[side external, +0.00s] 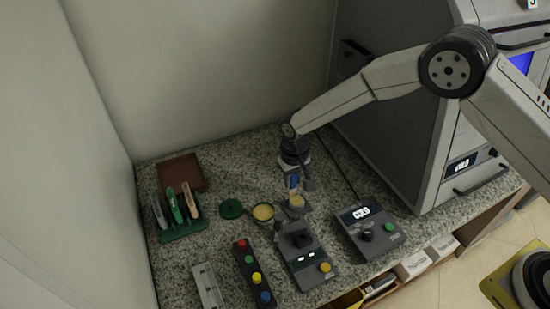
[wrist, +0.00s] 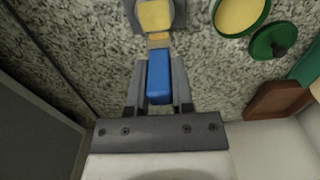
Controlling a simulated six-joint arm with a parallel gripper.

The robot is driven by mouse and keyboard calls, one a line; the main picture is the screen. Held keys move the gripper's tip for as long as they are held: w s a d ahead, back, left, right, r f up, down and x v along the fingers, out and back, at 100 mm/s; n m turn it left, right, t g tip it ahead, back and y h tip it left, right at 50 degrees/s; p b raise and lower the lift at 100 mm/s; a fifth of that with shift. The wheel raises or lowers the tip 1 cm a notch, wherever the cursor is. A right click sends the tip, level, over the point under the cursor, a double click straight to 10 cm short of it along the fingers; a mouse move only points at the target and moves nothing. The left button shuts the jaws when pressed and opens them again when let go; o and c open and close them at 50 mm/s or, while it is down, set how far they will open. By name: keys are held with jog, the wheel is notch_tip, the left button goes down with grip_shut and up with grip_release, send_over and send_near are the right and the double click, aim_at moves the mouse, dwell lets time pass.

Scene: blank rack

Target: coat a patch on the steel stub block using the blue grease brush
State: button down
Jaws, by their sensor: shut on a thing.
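My gripper (side external: 293,184) is shut on the blue grease brush (wrist: 159,78), whose blue handle lies between the two fingers in the wrist view. The brush also shows as a small blue piece (side external: 293,182) in the side view. Its pale tan tip points away from my gripper, at the near edge of a yellow patch (wrist: 156,15) on the grey steel stub block (wrist: 179,14). I cannot tell whether the tip touches the block. An open tin of yellow grease (side external: 263,213) stands left of the block in the side view, with its green lid (side external: 231,208) beside it.
A green rack (side external: 184,231) with several upright tools and a brown tray (side external: 180,172) stand at the left. In front are a grey rail (side external: 207,285), a coloured-button strip (side external: 253,277) and a yellow-button unit (side external: 309,266). A display box (side external: 369,233) and large grey cabinet (side external: 400,150) stand right.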

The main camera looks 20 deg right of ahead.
jog(key=shift+s, duration=2.7)
notch_tip(320, 180, up, 8)
